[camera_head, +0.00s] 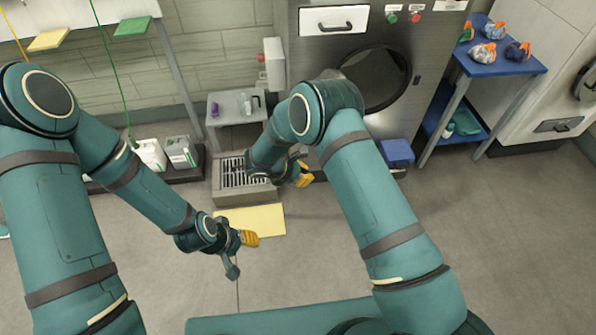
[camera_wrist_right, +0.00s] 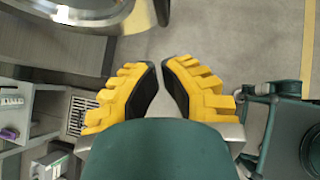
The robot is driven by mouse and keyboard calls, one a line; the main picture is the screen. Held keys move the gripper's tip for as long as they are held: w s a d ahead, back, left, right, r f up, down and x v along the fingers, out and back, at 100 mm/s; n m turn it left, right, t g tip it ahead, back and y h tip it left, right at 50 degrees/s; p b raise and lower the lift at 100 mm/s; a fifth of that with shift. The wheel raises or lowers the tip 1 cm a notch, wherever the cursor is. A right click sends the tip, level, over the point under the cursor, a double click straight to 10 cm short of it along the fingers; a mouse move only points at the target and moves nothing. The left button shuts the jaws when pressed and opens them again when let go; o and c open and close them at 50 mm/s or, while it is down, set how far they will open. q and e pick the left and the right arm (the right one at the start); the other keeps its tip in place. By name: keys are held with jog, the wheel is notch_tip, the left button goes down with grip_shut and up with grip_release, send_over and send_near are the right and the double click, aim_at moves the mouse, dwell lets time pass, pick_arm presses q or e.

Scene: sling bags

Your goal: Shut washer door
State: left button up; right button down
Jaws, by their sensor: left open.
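The washer (camera_head: 427,58) stands at the top centre of the head view with a dark round opening (camera_head: 375,80). A metal-rimmed round part, perhaps the washer door (camera_wrist_right: 60,12), crosses the top left of the right wrist view. My right forearm hides the left side of the opening in the head view, so I cannot tell the door's angle. My right gripper (camera_head: 304,174) is in front of the washer, low. In its wrist view its yellow fingers (camera_wrist_right: 159,68) have a narrow empty gap, apart from the rim. My left gripper (camera_head: 243,255) is open and empty above the floor.
A blue shelf (camera_head: 509,66) with several colourful items stands right of the washer. A blue box (camera_head: 397,152) is below the washer. A small grey table (camera_head: 233,117), a drain grate (camera_head: 228,172) and white jugs (camera_head: 150,154) are to the left. Floor at the right is clear.

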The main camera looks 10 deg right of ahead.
jog(key=w+d+f, duration=0.2)
jog(key=d+f, duration=0.1)
jog(key=d, duration=0.3)
jog(key=shift+d, duration=0.35)
jog(key=shift+w, duration=0.1)
